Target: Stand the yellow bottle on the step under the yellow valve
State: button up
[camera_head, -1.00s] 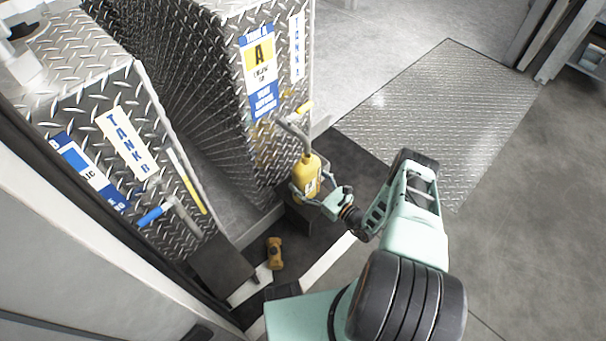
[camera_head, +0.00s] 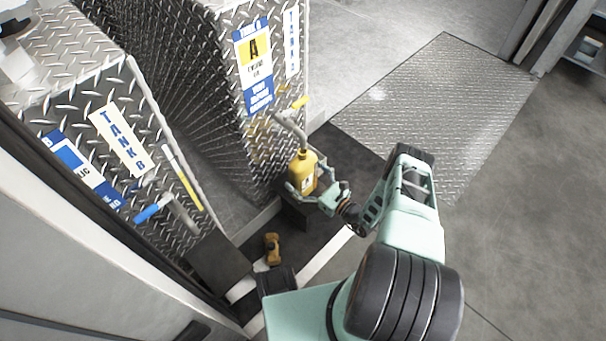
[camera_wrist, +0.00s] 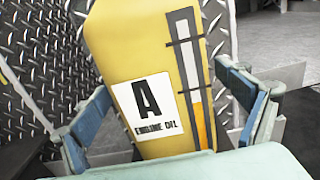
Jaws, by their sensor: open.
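The yellow bottle (camera_head: 302,170) stands upright on the dark step (camera_head: 294,214) at the foot of Tank A. The valve with the yellow handle (camera_head: 300,103) is on that tank, and its grey spout comes down just above the bottle's neck. My gripper (camera_head: 307,187) is low around the bottle, one finger on each side. In the wrist view the bottle (camera_wrist: 110,55) shows a white label reading A, Engine Oil. There the open fingers of my gripper (camera_wrist: 168,125) stand apart from the bottle, with a gap on both sides. The bottle's base is hidden.
Tank B (camera_head: 85,90), with a blue-handled valve (camera_head: 150,212), stands at the left over its own dark step (camera_head: 218,262). A brown-yellow object (camera_head: 272,248) lies on the floor between the steps. Clear floor (camera_head: 500,200) lies to the right.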

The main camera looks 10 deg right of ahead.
jog(key=p+v, duration=0.2)
jog(key=v, duration=1)
